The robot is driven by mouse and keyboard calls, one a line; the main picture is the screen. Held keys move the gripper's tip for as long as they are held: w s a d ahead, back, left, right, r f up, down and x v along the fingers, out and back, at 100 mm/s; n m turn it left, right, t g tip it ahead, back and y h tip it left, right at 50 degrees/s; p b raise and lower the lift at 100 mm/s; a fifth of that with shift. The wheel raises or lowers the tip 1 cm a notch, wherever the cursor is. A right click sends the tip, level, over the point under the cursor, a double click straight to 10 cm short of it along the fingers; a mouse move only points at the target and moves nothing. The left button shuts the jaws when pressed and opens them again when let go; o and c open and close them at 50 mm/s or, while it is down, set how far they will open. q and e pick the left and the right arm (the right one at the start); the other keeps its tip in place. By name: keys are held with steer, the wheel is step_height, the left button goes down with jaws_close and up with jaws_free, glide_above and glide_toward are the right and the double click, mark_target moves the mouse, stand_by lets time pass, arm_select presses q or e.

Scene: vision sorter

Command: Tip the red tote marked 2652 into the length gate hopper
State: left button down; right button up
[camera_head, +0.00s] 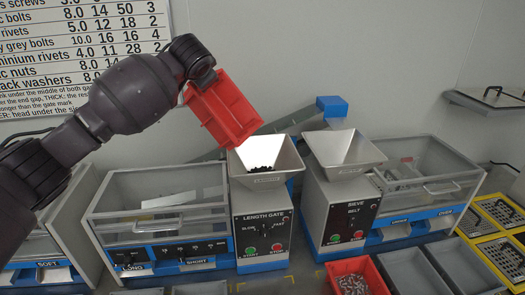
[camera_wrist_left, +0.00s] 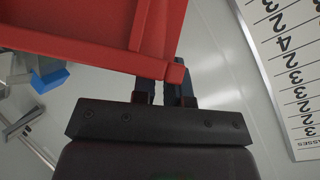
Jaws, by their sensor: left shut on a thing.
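A red tote (camera_head: 224,110) is held in the air by my left gripper (camera_head: 200,82), tilted steeply above the length gate hopper. The tote (camera_wrist_left: 95,45) also fills the upper left of the left wrist view, with the left gripper's fingers (camera_wrist_left: 165,92) shut on its edge. No number can be read on it. The length gate hopper (camera_head: 285,158) is a pale funnel on the grey machine labelled LENGTH GATE (camera_head: 262,222). Dark small parts (camera_head: 262,169) lie in the hopper. The tote's lower corner is just above the hopper's back left rim. My right gripper is not in view.
The SIEVE BELT machine (camera_head: 342,205) with its own hopper (camera_head: 345,150) stands close to the right. Another red tote (camera_head: 355,277) with small parts sits at the front. Grey bins (camera_head: 465,268) and yellow trays (camera_head: 505,255) are at right.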

arm_select(q)
steer(key=w+a+f+n+g+h, duration=0.1)
steer(key=w+a+f+n+h, duration=0.1)
steer(key=a+f, duration=0.3)
steer(key=w+a+f+n+g+h, duration=0.2)
steer(key=w+a+f+h, duration=0.1)
steer(key=a+f, duration=0.3)
steer(key=shift+w+a+f+h, duration=0.15)
steer(key=shift+a+h, duration=0.55)
steer(key=shift+a, duration=0.2)
